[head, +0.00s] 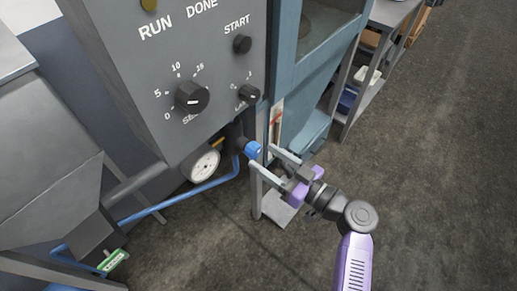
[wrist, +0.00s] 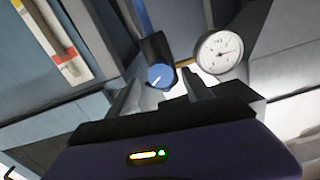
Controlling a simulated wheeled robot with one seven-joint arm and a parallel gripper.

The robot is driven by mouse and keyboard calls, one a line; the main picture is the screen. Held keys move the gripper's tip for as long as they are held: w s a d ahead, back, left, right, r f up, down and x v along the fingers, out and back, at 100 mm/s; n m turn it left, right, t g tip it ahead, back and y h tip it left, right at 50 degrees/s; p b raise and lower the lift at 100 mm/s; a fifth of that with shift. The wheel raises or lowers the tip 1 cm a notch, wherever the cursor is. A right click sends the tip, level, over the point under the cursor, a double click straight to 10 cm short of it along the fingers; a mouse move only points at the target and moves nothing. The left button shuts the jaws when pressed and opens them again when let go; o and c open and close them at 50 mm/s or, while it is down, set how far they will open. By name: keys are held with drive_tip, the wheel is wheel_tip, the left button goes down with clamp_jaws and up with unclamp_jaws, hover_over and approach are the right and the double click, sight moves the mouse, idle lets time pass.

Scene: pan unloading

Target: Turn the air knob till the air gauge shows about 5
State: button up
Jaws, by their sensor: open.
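The blue air knob (head: 253,149) sits on a dark fitting below the control panel. It also shows in the wrist view (wrist: 160,75), with a white pointer line aimed to the lower left. The round white air gauge (head: 205,165) is left of the knob in the head view and right of it in the wrist view (wrist: 218,52). Its needle shows in the wrist view, but the numbers are too small to read. My gripper (head: 262,164) is open at the knob, with its fingers on either side of it. I cannot tell whether they touch it.
The grey control panel (head: 190,65) with black dials overhangs the knob. A blue pipe (head: 180,198) runs left below the gauge. A blue cabinet (head: 305,75) and a shelf rack stand to the right. The floor (head: 440,150) at the right is clear.

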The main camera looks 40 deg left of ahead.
sight(258, 153)
drive_tip(key=shift+w+a, duration=0.15)
drive_tip(key=shift+a, duration=1.8)
clamp_jaws()
drive_tip(key=shift+f, duration=0.1)
